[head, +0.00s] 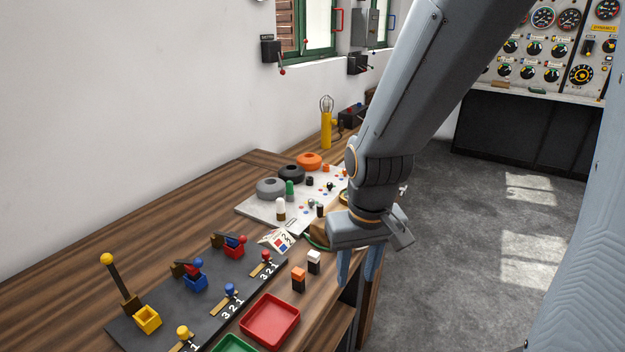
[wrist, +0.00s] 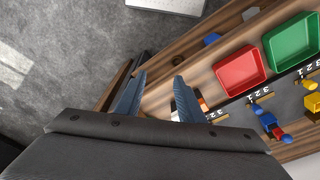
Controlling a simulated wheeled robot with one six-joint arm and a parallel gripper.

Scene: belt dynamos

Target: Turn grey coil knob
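A grey ring-shaped coil (head: 270,188) lies on a pale panel (head: 254,212) on the wooden bench, in front of a black coil (head: 291,174) and an orange coil (head: 309,161). Several small knobs and coloured dots sit on the panel to their right; I cannot tell which knob belongs to the grey coil. My gripper (head: 358,266) points down at the bench's right edge, to the right of and nearer than the panel. In the wrist view its two blue fingers (wrist: 158,92) are apart with nothing between them. My arm hides the panel's right end.
A black board (head: 210,295) with coloured levers, a red tray (head: 270,320) and a green tray (head: 234,345) are at the near end. An orange-topped block (head: 298,279) and a white-topped block (head: 314,262) stand near my gripper. Open floor (head: 440,260) is to the right.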

